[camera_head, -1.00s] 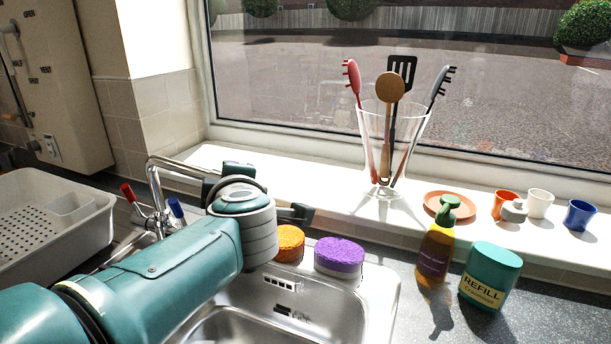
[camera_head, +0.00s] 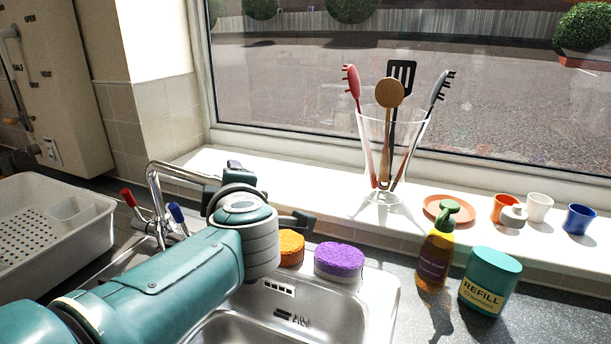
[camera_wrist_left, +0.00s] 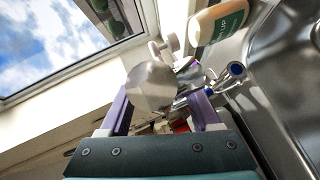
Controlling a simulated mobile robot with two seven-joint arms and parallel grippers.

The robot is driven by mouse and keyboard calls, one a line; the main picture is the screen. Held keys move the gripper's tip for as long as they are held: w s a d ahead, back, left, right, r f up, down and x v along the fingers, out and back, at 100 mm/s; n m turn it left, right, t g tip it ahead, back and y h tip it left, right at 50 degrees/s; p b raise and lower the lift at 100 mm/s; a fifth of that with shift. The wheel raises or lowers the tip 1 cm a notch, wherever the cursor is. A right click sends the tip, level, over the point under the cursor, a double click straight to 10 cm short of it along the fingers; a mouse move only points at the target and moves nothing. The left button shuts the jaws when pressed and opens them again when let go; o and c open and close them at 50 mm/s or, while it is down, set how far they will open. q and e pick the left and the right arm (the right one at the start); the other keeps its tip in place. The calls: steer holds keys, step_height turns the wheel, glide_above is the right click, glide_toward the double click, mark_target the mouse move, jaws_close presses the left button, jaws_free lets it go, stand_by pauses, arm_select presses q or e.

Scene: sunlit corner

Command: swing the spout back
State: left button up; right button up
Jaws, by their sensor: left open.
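The chrome spout (camera_head: 182,168) rises from the tap with red and blue levers at the sink's back left and reaches right towards my left gripper. My left gripper (camera_head: 222,182) is open at the spout's outer end, and my wrist hides part of that end. In the left wrist view the two purple-grey fingers of the left gripper (camera_wrist_left: 162,112) stand apart, with a pale grey blunt shape (camera_wrist_left: 151,86) between or beyond them. I cannot tell whether it is the spout's end or whether the fingers touch it. The blue tap lever (camera_wrist_left: 236,69) shows to the right. My right gripper is out of view.
An orange sponge (camera_head: 291,247) and a purple sponge (camera_head: 339,259) sit on the sink's back rim. A glass of utensils (camera_head: 378,150) stands on the sill. A soap bottle (camera_head: 435,258) and a teal refill container (camera_head: 490,280) stand right. A dish rack (camera_head: 85,235) is left.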

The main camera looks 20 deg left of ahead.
arm_select(q)
steer(key=p+v, duration=0.5)
steer(key=v, duration=0.4)
steer(key=shift+p, duration=0.4)
steer(key=shift+s+d, duration=0.1)
steer(key=shift+s, duration=0.05)
